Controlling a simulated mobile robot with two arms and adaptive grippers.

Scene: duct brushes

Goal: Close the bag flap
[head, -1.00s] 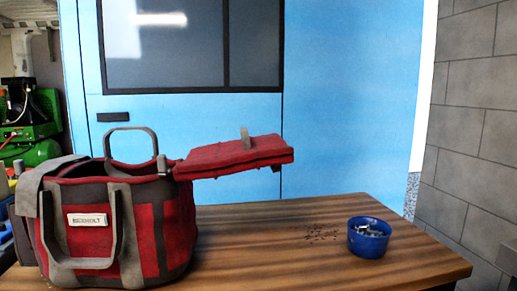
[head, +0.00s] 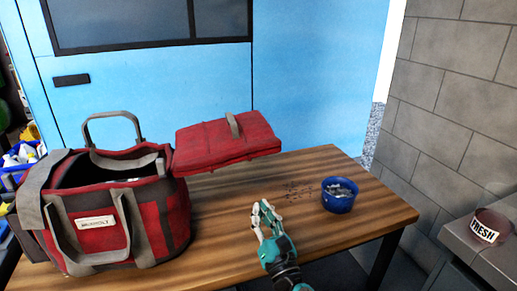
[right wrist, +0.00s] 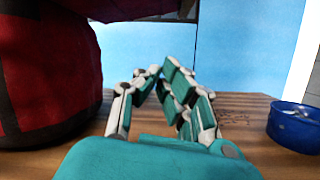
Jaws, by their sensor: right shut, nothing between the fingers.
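A red and grey tool bag (head: 158,215) stands on the left of the wooden table, its top open. Its red flap (head: 222,145) sticks out to the right from the bag's rim, roughly level, with a grey strap loop on top. My right gripper (head: 262,212) is over the table's front part, right of the bag and below the flap, shut and empty. In the right wrist view the gripper's fingers (right wrist: 155,75) come together, the bag's red side (right wrist: 50,80) at left and the flap's underside (right wrist: 140,8) above. My left gripper is not in view.
A blue bowl (head: 339,197) of small metal pieces stands on the table at right, with dark bits scattered beside it. A grey counter with a can marked FRESH (head: 489,228) is far right. The table (head: 225,215) between bag and bowl is mostly clear.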

